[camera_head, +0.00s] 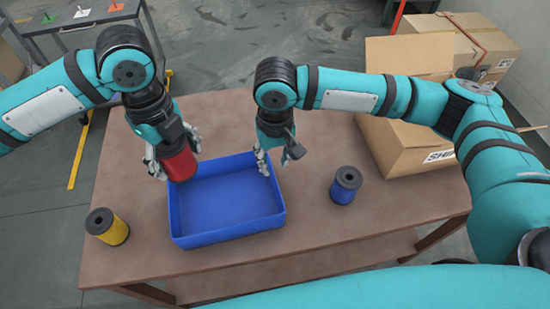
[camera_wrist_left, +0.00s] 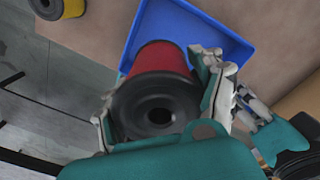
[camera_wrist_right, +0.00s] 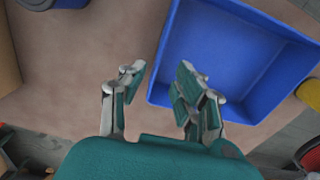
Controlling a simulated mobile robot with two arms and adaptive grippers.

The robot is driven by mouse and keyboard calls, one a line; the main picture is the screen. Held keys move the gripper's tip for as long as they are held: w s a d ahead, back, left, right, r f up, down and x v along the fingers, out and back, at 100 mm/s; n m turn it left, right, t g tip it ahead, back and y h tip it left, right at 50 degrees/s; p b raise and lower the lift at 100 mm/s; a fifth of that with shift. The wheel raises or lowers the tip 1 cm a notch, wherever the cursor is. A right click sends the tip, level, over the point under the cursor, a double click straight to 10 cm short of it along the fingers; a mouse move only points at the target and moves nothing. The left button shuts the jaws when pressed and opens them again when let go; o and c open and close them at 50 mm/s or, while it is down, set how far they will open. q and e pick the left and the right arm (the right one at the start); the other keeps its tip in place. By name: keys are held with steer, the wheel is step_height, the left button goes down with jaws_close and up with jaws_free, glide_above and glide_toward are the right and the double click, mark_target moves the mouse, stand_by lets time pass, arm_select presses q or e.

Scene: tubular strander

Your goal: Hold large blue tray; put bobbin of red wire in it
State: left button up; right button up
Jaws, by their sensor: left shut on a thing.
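The large blue tray (camera_head: 225,205) sits empty on the brown table; it also shows in the left wrist view (camera_wrist_left: 205,30) and right wrist view (camera_wrist_right: 225,55). My left gripper (camera_head: 176,160) is shut on the bobbin of red wire (camera_head: 181,166), holding it tilted at the tray's back left corner. The left wrist view shows its red wire (camera_wrist_left: 160,58) and dark end flange between the fingers. My right gripper (camera_head: 277,163) is open at the tray's back right corner. In the right wrist view its fingers (camera_wrist_right: 160,88) are apart, one over the tray and one outside its wall.
A yellow bobbin (camera_head: 107,227) stands left of the tray and a blue bobbin (camera_head: 346,186) stands to its right. An open cardboard box (camera_head: 400,150) is at the table's right end. Bare table (camera_head: 310,230) lies between the tray and the blue bobbin.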

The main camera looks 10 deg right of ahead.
steer(key=shift+s+f, duration=0.25)
steer(key=shift+f, duration=0.1)
step_height(320, 180, down, 12)
steer(key=shift+r, duration=0.25)
jaws_close()
steer(key=shift+w, duration=0.1)
arm_select(q)
glide_above(203, 208)
step_height(203, 208, down, 10)
steer(key=shift+r, duration=0.2)
stand_by(1.2)
steer(key=shift+f, duration=0.15)
stand_by(1.3)
steer(key=shift+f, duration=4.5)
